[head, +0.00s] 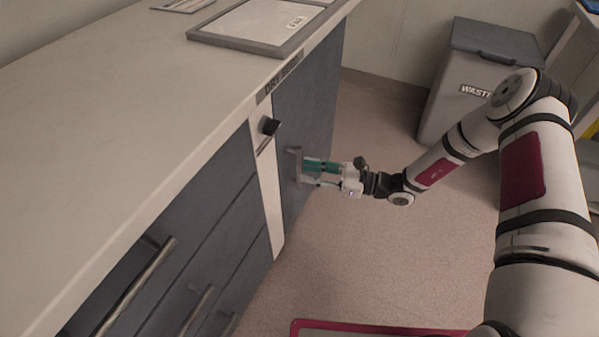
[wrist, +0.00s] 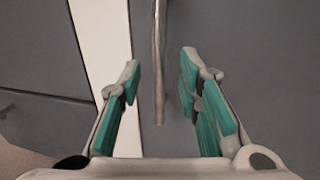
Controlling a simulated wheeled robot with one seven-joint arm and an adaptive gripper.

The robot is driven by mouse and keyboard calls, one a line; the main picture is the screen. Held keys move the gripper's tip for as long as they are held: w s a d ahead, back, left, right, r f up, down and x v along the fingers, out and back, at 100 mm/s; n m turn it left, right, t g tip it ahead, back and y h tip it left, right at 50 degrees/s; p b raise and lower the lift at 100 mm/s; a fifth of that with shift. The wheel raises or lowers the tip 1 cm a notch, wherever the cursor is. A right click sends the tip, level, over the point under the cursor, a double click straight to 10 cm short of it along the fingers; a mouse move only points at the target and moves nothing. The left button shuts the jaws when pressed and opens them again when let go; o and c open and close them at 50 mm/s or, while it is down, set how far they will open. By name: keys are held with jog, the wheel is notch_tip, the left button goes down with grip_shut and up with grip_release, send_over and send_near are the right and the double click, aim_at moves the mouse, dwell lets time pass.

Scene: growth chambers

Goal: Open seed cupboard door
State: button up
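The seed cupboard door (head: 312,105) is a dark grey panel under the counter, below a label reading "DRY SEED" (head: 281,78). It looks shut. Its metal bar handle (head: 298,165) stands upright on the door. My gripper (head: 305,172) is at the handle. In the wrist view the handle (wrist: 157,75) runs between the two teal-padded fingers of my gripper (wrist: 160,60). The fingers are open, with a visible gap on each side of the bar.
A black knob (head: 270,126) sits on the white strip left of the door. Drawers with bar handles (head: 135,285) are further left. A grey waste bin (head: 480,85) stands at the back right.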

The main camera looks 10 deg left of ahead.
aim_at(299, 183)
jog(key=shift+w+a+b, duration=0.15)
jog(key=shift+a+b, duration=0.05)
jog(key=shift+a, duration=0.7)
jog(key=shift+w+a+b, duration=0.1)
jog(key=shift+a+b, duration=0.05)
jog(key=shift+a, duration=0.7)
grip_shut()
